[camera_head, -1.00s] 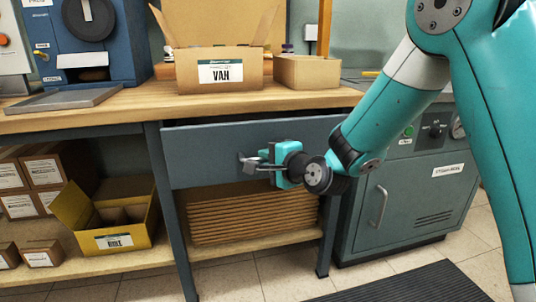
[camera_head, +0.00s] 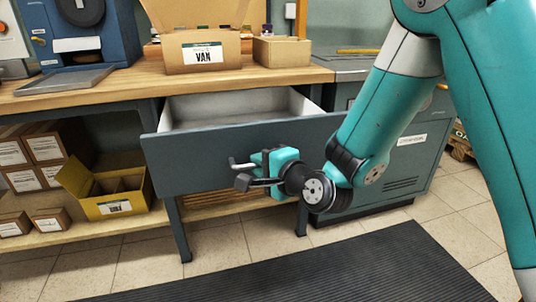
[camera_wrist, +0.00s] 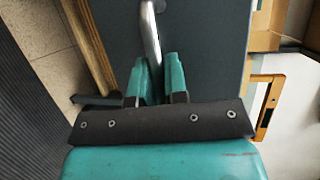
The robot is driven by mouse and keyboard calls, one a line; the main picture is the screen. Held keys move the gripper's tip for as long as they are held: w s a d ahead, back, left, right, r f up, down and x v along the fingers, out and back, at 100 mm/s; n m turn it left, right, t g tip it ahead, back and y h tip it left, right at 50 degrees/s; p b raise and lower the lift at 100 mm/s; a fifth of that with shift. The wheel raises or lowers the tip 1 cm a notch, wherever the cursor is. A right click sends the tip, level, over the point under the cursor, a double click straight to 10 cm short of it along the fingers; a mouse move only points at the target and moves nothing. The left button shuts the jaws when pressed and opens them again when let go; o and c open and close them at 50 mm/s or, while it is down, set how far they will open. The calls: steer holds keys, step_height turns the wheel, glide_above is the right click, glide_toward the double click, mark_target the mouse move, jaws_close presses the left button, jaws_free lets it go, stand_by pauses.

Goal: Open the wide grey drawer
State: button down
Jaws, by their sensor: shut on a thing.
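The wide grey drawer (camera_head: 210,158) is pulled out from under the wooden bench, and its pale inside (camera_head: 240,103) shows, with nothing visible in the part I can see. Its front also fills the middle of the wrist view (camera_wrist: 215,45). My gripper (camera_head: 251,175) is at the drawer front, shut on the metal bar handle (camera_head: 240,165). In the wrist view the handle (camera_wrist: 150,32) runs down between my two teal fingers (camera_wrist: 156,78). Part of the handle is hidden by the fingers.
A yellow bin (camera_head: 105,195) is on the lower shelf. A grey cabinet (camera_head: 410,160) stands at right. A black ribbed mat (camera_head: 320,270) lies on the floor in front.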

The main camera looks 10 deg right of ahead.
steer(key=shift+s, duration=0.1)
steer(key=c, duration=1.1)
jaws_free()
steer(key=shift+c, duration=0.2)
steer(key=b+v, duration=1.2)
steer(key=b, duration=0.5)
